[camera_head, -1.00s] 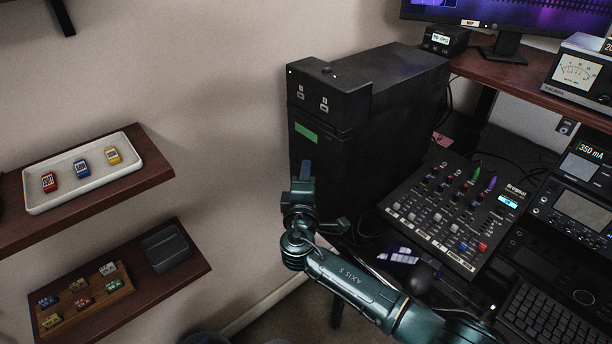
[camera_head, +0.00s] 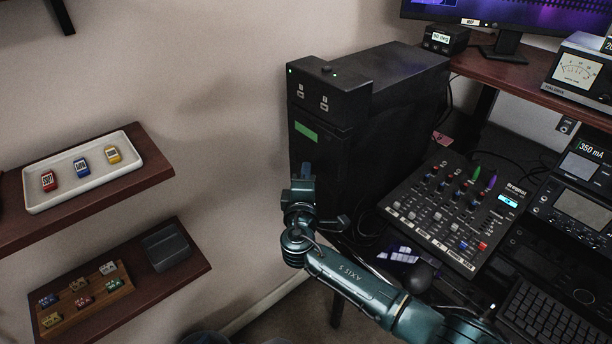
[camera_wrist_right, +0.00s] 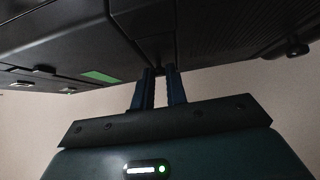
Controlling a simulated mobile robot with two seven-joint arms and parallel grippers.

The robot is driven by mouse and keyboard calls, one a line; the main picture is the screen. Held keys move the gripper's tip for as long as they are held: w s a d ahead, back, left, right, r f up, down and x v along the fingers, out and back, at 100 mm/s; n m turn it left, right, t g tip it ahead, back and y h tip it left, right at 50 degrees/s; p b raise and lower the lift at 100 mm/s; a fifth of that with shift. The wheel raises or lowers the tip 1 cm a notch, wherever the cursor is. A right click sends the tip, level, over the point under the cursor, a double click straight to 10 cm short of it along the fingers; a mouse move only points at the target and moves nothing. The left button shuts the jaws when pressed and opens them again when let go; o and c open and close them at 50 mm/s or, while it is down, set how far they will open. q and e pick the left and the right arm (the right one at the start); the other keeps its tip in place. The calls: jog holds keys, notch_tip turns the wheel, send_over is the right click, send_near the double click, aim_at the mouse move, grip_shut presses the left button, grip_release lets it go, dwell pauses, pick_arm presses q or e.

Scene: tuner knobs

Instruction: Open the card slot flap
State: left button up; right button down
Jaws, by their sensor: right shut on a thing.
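The black tower unit (camera_head: 380,110) stands beside the desk, with two small slots and a green label (camera_head: 305,131) on its front. The label also shows in the wrist view (camera_wrist_right: 98,76). My right gripper (camera_head: 305,170) is at the tower's front, below the label. In the wrist view its two blue fingers (camera_wrist_right: 158,72) are close together, shut on a thin dark part at the tower's front. This part seems to belong to the card slot flap, but its outline blends into the black housing and I cannot tell how far it is open. My left gripper is not in view.
A white tray (camera_head: 35,207) with three coloured cards lies on the upper left shelf. The lower shelf holds a wooden card rack (camera_head: 100,303) and a dark box (camera_head: 166,247). A mixer (camera_head: 455,215) and keyboard (camera_head: 550,318) are right of my arm.

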pick_arm(q)
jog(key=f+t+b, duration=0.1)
jog(key=b, duration=0.4)
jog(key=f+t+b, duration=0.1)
jog(key=b, duration=0.5)
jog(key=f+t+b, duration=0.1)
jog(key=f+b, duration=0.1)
jog(key=b, duration=0.3)
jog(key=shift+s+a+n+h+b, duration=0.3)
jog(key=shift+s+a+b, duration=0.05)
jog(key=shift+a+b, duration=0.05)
pick_arm(e)
jog(key=n+t, duration=0.1)
jog(key=n, duration=0.1)
jog(key=f+n+t+y, duration=0.1)
jog(key=n+t, duration=0.1)
jog(key=f+n+t, duration=0.1)
jog(key=n+t, duration=0.1)
jog(key=shift+s+a+f+n+y, duration=0.2)
jog(key=shift+a+n+y, duration=0.05)
jog(key=shift+n+y, duration=0.05)
jog(key=c, duration=1.4)
grip_release()
jog(key=shift+c, duration=0.2)
